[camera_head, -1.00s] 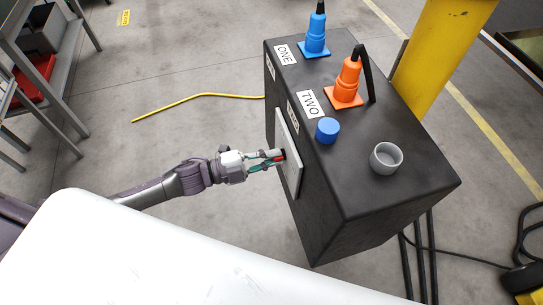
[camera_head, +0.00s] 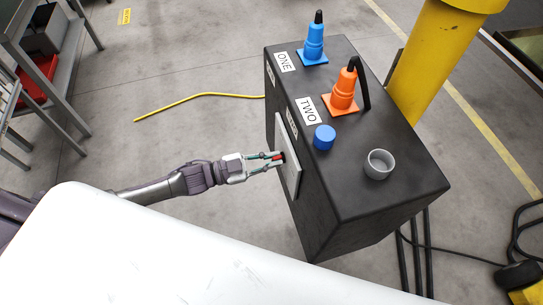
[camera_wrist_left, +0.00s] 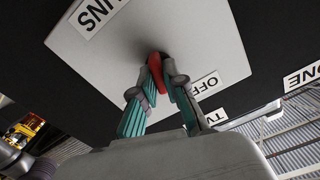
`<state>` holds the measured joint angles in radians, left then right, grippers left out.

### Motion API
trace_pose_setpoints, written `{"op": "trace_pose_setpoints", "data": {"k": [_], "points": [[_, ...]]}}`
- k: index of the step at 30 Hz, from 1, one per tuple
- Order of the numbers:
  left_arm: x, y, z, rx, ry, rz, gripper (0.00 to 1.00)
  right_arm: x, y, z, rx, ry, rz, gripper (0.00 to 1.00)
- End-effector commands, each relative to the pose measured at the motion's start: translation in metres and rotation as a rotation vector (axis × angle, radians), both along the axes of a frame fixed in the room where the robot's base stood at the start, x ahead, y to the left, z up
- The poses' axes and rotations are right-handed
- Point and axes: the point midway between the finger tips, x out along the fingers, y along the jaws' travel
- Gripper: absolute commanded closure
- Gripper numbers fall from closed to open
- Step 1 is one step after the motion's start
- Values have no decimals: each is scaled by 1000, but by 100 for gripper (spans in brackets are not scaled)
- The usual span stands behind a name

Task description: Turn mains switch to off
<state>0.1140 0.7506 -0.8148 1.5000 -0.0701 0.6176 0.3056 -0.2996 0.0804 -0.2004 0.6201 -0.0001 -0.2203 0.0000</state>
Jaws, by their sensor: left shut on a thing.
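The mains switch has a red handle (camera_head: 278,158) on a light grey plate (camera_head: 293,178) on the black box's left side. In the left wrist view the red handle (camera_wrist_left: 157,66) stands tilted between my fingertips in front of the plate (camera_wrist_left: 205,40). An "OFF" label (camera_wrist_left: 205,86) is just right of the handle, and a partly cut-off label ending in "INS" (camera_wrist_left: 97,14) is at the upper left. My left gripper (camera_head: 279,157) is shut on the handle; its fingers also show in the wrist view (camera_wrist_left: 161,76). The handle's base is partly hidden. My right gripper is out of view.
The black box (camera_head: 345,165) carries a blue plug (camera_head: 314,45), an orange plug (camera_head: 343,92), a blue cap (camera_head: 324,138) and a grey socket (camera_head: 379,164). A yellow post (camera_head: 430,60) stands behind. Open floor with a yellow cable (camera_head: 200,96) lies left.

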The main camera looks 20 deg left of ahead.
Motion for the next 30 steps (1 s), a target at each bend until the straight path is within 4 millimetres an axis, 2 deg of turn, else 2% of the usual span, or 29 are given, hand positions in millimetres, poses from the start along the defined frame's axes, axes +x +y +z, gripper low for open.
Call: {"op": "trace_pose_setpoints", "data": {"k": [12, 30], "points": [[1, 1, 0, -150, 224, -1, 100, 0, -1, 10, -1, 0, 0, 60], [1, 1, 0, -195, 290, 0, 100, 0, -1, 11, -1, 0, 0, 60]]}}
